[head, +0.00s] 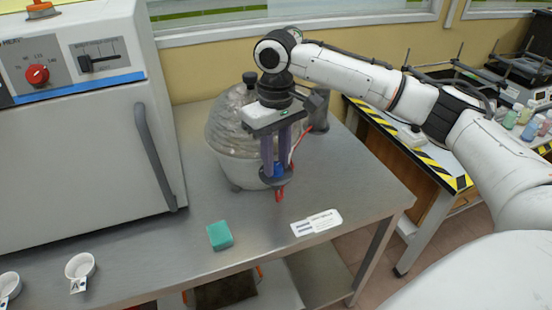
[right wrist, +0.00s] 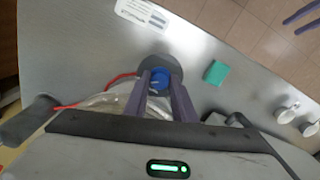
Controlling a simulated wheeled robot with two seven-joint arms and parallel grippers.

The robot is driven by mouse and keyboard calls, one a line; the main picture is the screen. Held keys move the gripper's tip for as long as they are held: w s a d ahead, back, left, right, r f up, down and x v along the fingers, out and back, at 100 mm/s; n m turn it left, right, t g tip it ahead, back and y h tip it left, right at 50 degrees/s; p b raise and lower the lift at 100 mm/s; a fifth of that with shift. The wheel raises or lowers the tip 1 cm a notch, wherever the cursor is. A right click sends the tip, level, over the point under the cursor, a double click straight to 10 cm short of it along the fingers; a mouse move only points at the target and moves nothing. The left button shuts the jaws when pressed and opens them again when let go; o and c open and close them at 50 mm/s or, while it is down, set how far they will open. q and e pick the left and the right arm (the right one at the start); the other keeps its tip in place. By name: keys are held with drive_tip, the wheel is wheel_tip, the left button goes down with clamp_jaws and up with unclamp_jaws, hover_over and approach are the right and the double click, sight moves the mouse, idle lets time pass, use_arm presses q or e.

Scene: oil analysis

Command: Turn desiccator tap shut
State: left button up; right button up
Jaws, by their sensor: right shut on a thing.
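The desiccator (head: 228,140), a rounded vessel with a clear domed lid and a pale lower bowl, stands on the steel bench behind my right gripper. Its tap is a blue knob (head: 278,170) on a dark round mount at the front, with a red piece below it. My right gripper (head: 273,168) points down and is shut on the blue tap knob. In the right wrist view the blue knob (right wrist: 160,77) sits between the two purple-grey fingers. The gripper hides part of the lid.
A white oven (head: 80,120) with a grey handle stands at the left. A green sponge block (head: 220,236) and a white label card (head: 316,222) lie in front on the bench (head: 265,260). A white cup (head: 80,266) marked A stands at front left.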

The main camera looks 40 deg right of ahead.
drive_tip(key=shift+n, duration=0.3)
drive_tip(key=n, duration=0.5)
drive_tip(key=shift+n, duration=0.3)
drive_tip(key=n, duration=0.5)
drive_tip(key=shift+r+n, duration=0.1)
drive_tip(key=shift+n, duration=0.2)
drive_tip(key=o, duration=1.1)
